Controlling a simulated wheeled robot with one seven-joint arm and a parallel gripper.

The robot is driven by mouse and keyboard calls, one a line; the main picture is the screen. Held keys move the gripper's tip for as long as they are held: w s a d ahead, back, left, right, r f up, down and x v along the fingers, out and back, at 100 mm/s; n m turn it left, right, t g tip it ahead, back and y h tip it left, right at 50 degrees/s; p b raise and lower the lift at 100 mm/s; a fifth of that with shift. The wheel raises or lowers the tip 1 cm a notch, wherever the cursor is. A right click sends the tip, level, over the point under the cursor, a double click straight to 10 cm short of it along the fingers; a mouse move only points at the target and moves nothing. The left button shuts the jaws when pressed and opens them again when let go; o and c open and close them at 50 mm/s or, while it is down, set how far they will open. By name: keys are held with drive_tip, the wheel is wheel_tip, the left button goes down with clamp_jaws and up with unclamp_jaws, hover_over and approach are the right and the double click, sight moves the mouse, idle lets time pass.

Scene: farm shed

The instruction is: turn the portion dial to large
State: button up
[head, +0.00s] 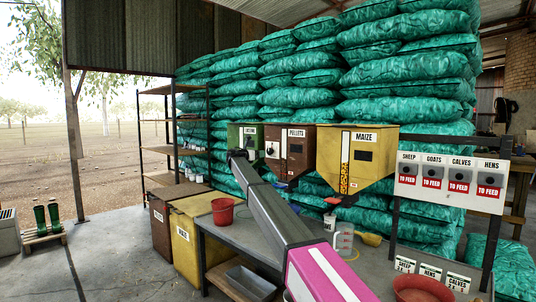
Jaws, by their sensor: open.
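A row of hoppers stands above the bench: a green one (236,135) at the left, the brown PELLETS hopper (297,167) and the yellow MAIZE hopper (378,172). A small pale round spot with a dark middle, perhaps the portion dial (271,150), shows at the left of the brown front. Its markings and setting are too small to read. My gripper (238,154) is at the far end of my arm, in front of the green hopper and left of that spot. It is small here and its fingers are hard to make out. I cannot tell whether it touches anything.
My arm crosses the grey bench (222,236). A red bucket (223,211), a clear jug (344,238) and a yellow scoop (370,239) stand near it. A TO FEED panel (450,180) is at the right. Stacked green sacks (405,70) fill the back. Open floor lies left.

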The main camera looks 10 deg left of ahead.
sight(269, 151)
drive_tip(key=x, duration=0.8)
drive_tip(key=shift+w+d, duration=0.15)
drive_tip(key=c, duration=0.8)
